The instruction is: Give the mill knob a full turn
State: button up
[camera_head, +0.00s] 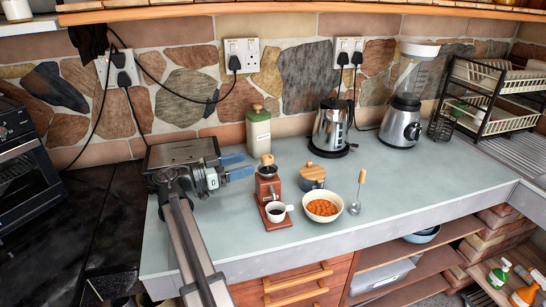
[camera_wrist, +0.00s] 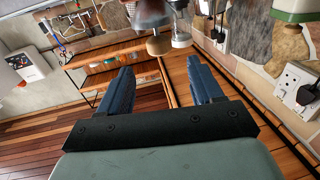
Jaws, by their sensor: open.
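The mill (camera_head: 268,188) is a red-brown wooden grinder with a dark metal top, standing upright on the grey-blue counter. Its round wooden knob (camera_head: 267,159) sits at the top. My gripper (camera_head: 245,165) is at the left of the mill, with its two blue fingers pointing right at about knob height. The fingers are apart, with nothing between them, and short of the knob. In the wrist view, which looks upside down, the open gripper (camera_wrist: 161,78) shows with a brown knob (camera_wrist: 159,45) beyond the fingertips, near the top.
A white cup (camera_head: 277,212) stands at the mill's base.

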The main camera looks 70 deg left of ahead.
jog(key=w, duration=0.3)
jog(key=w+a, duration=0.1)
jog(key=w, duration=0.6)
jog(key=shift+w+a, duration=0.2)
jog(key=shift+a, duration=0.1)
jog(key=c, duration=1)
jog(key=shift+o, duration=0.2)
jog(key=shift+a+h, duration=0.1)
jog(key=shift+h, duration=0.2)
jog(key=m+h, duration=0.2)
jog(key=shift+h, duration=0.3)
jog(key=shift+d+m+h, duration=0.25)
jog(key=shift+m+h, duration=0.45)
jog(key=shift+h, duration=0.35)
jog(key=shift+d+m+h, duration=0.2)
jog(key=shift+m+h, duration=0.5)
jog(key=shift+h, duration=0.35)
